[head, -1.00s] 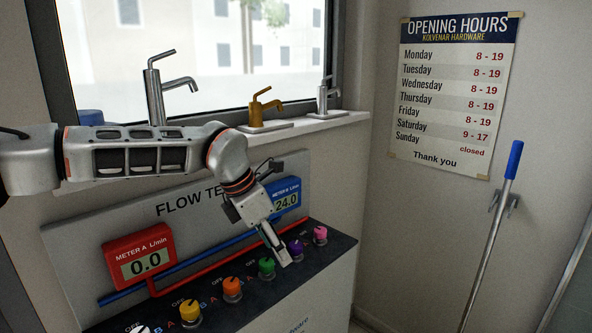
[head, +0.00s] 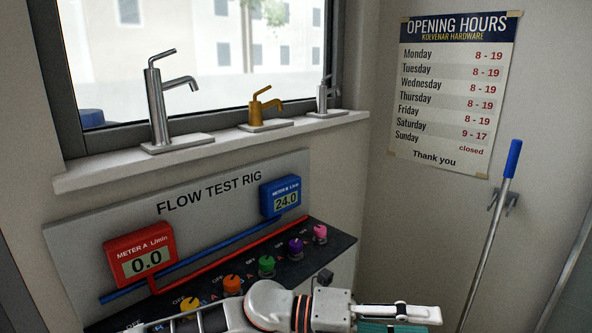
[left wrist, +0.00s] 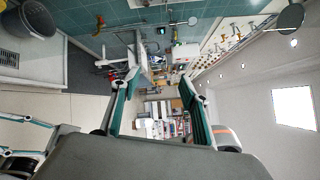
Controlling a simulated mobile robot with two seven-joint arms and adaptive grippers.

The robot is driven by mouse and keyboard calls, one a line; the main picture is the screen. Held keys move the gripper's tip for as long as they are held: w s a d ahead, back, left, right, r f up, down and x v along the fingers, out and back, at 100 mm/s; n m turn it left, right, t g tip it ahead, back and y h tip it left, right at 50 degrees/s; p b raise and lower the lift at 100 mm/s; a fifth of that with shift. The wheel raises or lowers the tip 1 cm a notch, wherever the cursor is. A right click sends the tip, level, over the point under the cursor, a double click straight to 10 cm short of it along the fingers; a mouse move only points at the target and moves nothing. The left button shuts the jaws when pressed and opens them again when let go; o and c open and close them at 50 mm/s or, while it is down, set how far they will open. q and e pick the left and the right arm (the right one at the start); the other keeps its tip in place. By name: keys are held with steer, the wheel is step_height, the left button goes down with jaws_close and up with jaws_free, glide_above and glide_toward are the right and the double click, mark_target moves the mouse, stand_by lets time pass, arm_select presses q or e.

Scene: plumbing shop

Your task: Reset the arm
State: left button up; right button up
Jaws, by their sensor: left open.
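My left arm lies across the bottom of the head view, with its left gripper (head: 425,315) pointing right, low in front of the rig. In the left wrist view, the fingers of this gripper (left wrist: 160,86) are spread with nothing between them. The flow test rig (head: 85,240) carries a row of coloured knobs. The green knob (head: 266,265), purple knob (head: 296,247) and pink knob (head: 320,233) show clear of the gripper. The yellow knob (head: 190,306) and orange knob (head: 232,285) are just behind my arm. My right gripper appears partly at the left wrist view's lower left (left wrist: 25,138), its jaws unclear.
Red meter A (head: 140,255) reads 0.0 and blue meter B (head: 281,197) reads 24.0. Several taps, including a gold one (head: 257,108), stand on the window sill (head: 215,150).

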arm_select(q)
steer(key=w+a+f+n+t+y, duration=0.35)
steer(key=a+f+n+t, duration=0.45)
steer(key=n, duration=0.6)
steer(key=w+a+f+n+t+y, duration=0.2)
steer(key=w+a+f+n+t, duration=0.35)
steer(key=a+n+t, duration=0.6)
steer(key=s+a+f+n+g+y, duration=0.3)
steer(key=s+a+f+n+y, duration=0.2)
steer(key=s+a+f, duration=0.4)
steer(key=s+a+f+n+g+y, duration=0.3)
steer(key=s+a+f+n, duration=0.3)
steer(key=f, duration=1)
steer(key=s+a+y, duration=0.1)
steer(key=s+a, duration=0.2)
steer(key=a, duration=0.2)
steer(key=shift+f+n+y, duration=0.35)
